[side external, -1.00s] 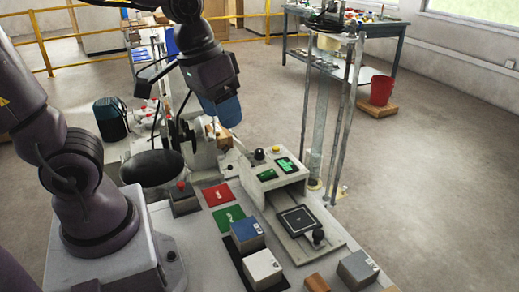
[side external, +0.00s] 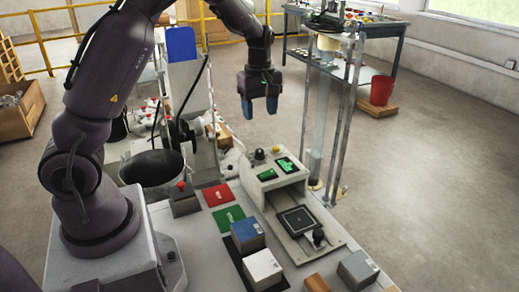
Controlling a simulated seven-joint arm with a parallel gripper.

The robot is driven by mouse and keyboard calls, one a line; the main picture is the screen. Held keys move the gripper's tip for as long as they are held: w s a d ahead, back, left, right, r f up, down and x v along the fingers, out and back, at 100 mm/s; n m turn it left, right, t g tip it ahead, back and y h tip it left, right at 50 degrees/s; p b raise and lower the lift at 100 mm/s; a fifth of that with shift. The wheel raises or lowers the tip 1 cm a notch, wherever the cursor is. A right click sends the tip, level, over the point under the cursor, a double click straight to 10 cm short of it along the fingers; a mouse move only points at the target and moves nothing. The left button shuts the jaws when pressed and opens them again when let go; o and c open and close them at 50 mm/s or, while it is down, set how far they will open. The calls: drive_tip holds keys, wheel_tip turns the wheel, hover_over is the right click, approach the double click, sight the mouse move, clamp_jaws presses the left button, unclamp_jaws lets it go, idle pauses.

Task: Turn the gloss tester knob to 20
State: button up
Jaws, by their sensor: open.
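The gloss tester (side external: 283,203) is a pale grey device on the worktable, with a raised panel at its back and a sliding dark plate in front. A small dark knob (side external: 259,154) sits on top of the panel at its left, beside a yellow button (side external: 276,150) and two green displays (side external: 285,165). The number the knob points to is too small to read. My gripper (side external: 260,110) hangs pointing down, above the knob and apart from it. Its blue fingers are open with nothing visible between them.
A red pad (side external: 216,195), a green pad (side external: 228,217), a box with a red button (side external: 183,197) and several tile blocks (side external: 247,235) lie left and front of the tester. A tall metal-framed column (side external: 322,115) rises close behind at right.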

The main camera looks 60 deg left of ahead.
sight(260, 150)
wheel_tip(260, 150, down, 12)
idle(0.4)
drive_tip(key=c, duration=0.9)
